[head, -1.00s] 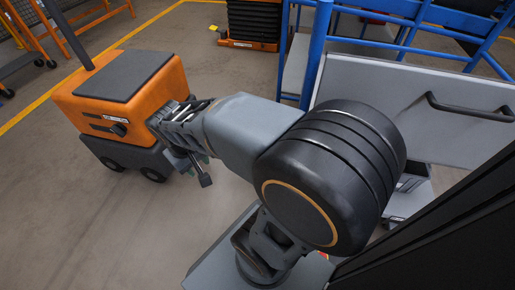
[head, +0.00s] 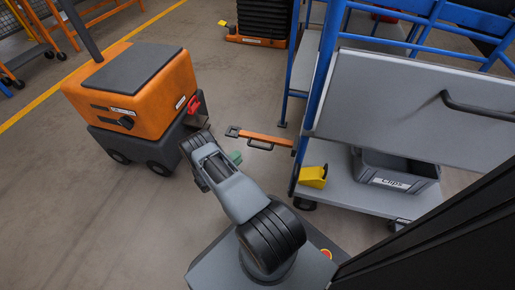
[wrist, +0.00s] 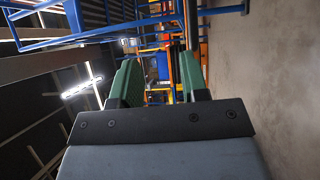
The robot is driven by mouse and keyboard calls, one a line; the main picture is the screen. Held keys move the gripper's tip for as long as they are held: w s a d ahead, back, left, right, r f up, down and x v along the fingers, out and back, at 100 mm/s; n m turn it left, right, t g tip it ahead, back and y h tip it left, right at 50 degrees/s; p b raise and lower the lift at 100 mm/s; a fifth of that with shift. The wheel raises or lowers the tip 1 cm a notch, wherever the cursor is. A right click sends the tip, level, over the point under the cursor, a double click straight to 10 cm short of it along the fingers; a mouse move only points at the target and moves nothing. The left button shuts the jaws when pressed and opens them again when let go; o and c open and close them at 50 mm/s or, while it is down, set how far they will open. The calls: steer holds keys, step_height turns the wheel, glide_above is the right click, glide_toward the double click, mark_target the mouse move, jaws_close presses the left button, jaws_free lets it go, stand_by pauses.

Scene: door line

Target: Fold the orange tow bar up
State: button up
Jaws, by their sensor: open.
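The orange tow bar (head: 266,137) sticks out to the left from the blue cart's left side, low and roughly level. A dark hinge joins it to the cart, and its dark loop end (head: 233,131) points at the orange tug (head: 135,95). A gap lies between the loop and the tug's red hitch (head: 193,105). My gripper (head: 232,158) is low, just in front of the loop end, mostly hidden behind my arm; one green finger shows. In the wrist view my gripper (wrist: 160,80) is open and empty, with green fingers apart. I cannot clearly tell the tow bar there.
The blue cart (head: 325,60) has a grey drawer front (head: 400,110) with a black handle. A yellow piece (head: 313,176) and a grey bin (head: 396,170) stand on its lower shelf.

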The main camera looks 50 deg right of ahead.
mark_target(258, 147)
step_height(258, 147, down, 5)
steer(key=s+n+t+h, duration=0.1)
steer(key=s+t, duration=0.1)
steer(key=t, duration=0.1)
steer(key=shift+w+d+r+b, duration=0.25)
steer(key=shift+d+b, duration=0.35)
steer(key=shift+d, duration=1.6)
steer(key=shift+w+d+r+b, duration=0.2)
steer(key=shift+d+b, duration=0.4)
steer(key=shift+d, duration=1.6)
steer(key=shift+w+d+r+b, duration=0.25)
steer(key=shift+d+b, duration=0.35)
steer(key=shift+d, duration=1.6)
steer(key=shift+c, duration=0.2)
jaws_close()
steer(key=shift+s, duration=0.1)
